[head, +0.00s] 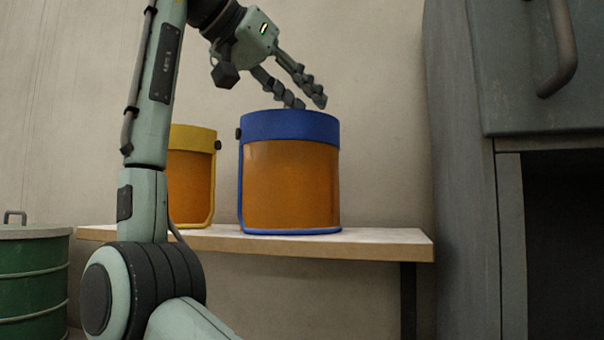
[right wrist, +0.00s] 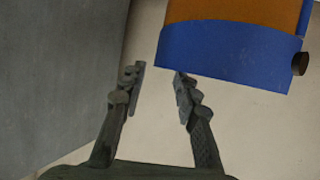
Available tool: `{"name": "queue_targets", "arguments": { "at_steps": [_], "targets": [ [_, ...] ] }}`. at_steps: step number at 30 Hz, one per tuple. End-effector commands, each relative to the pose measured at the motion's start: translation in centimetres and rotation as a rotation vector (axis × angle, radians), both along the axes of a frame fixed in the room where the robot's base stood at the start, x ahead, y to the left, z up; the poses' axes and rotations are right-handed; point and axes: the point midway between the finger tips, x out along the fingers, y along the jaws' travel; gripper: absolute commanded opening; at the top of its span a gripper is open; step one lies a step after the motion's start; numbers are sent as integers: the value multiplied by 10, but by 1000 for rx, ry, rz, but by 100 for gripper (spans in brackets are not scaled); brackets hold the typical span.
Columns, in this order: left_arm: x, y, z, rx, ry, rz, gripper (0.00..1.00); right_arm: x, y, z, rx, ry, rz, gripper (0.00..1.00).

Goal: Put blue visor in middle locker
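The blue visor (head: 290,128), with a blue band on top and an orange shield, stands upright on the wooden shelf. In the right wrist view it shows at the top right (right wrist: 232,52). My right gripper (head: 308,104) is just above and behind the top band in the head view, with its fingers pointing down to the right. In the right wrist view the gripper (right wrist: 159,71) is open and empty, one fingertip close to the band's edge; I cannot tell whether they touch. The grey locker (head: 462,200) stands at the right, with a dark open compartment (head: 565,240) below a shut door (head: 540,70). My left gripper is out of view.
A yellow visor (head: 193,138) stands on the shelf (head: 350,244) left of the blue one, partly hidden by my arm. A green lidded bin (head: 32,285) is at the lower left. The shelf's right end is bare.

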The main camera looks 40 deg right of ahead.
Motion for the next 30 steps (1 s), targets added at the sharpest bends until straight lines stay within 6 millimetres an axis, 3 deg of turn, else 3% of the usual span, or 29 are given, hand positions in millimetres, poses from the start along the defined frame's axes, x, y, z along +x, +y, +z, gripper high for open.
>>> {"name": "queue_targets", "arguments": {
  "at_steps": [6, 13, 21, 30],
  "targets": [
    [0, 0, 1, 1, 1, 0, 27, 0, -29, -12, 2, 1, -1, 31],
    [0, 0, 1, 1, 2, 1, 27, 0, -30, -12, 0, 1, -1, 31],
    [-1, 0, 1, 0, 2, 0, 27, 0, -30, -12, 1, 1, -1, 0],
    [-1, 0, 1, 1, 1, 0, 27, 0, -30, -13, 2, 2, 0, 0]
  ]
}}
